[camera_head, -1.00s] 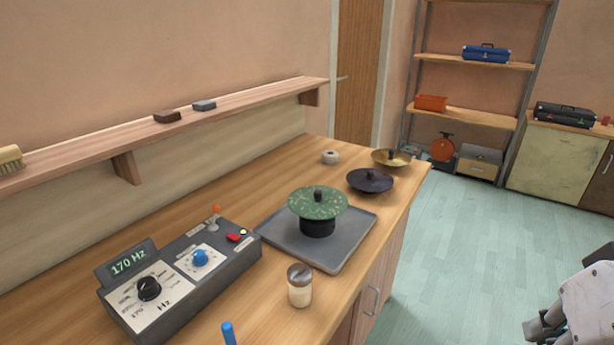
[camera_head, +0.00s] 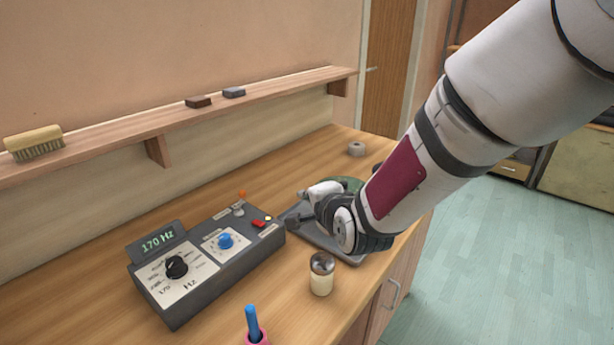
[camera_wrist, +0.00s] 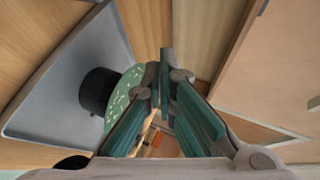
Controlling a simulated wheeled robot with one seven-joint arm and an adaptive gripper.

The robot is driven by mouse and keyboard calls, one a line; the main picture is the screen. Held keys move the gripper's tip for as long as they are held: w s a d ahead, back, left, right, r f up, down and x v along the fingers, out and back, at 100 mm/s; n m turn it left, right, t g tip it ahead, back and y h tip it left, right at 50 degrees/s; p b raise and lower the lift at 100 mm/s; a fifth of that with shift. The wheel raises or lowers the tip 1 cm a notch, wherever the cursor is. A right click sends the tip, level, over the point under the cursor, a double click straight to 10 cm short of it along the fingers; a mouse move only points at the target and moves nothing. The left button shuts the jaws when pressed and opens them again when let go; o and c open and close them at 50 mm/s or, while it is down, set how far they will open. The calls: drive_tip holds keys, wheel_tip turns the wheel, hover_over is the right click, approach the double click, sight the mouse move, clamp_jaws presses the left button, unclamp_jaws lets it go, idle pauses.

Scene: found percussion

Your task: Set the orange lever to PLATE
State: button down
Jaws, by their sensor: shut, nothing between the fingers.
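The orange lever (camera_head: 242,195) stands up at the back of the dark grey control box (camera_head: 210,262), on the wooden bench. The labels beside it are too small to read, so I cannot tell its setting. My gripper (camera_head: 287,219) is low at the right end of the box, to the right of the lever and apart from it. In the wrist view my gripper (camera_wrist: 165,62) has its fingers together with nothing between them. The lever cannot be made out clearly in the wrist view.
My arm largely hides the green speckled plate (camera_head: 350,184) and its grey base. Both the plate (camera_wrist: 118,105) and base (camera_wrist: 45,100) show beside my fingers in the wrist view. A shaker jar (camera_head: 321,275) and blue-handled stick (camera_head: 252,322) stand in front. A shelf (camera_head: 110,145) runs behind.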

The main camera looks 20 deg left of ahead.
sight(258, 211)
drive_tip(key=a+f+m+y, duration=0.1)
drive_tip(key=a+f, duration=0.1)
drive_tip(key=a, duration=0.1)
drive_tip(key=s+a+f+m, duration=0.1)
drive_tip(key=a+f, duration=0.1)
drive_tip(key=a, duration=0.1)
drive_tip(key=s+a+f+m+t+y, duration=0.1)
drive_tip(key=a+f+m, duration=0.1)
drive_tip(key=a, duration=0.1)
drive_tip(key=shift+s+a+y, duration=0.15)
drive_tip(key=shift+a+y, duration=0.05)
drive_tip(key=shift+y, duration=0.1)
drive_tip(key=x, duration=1)
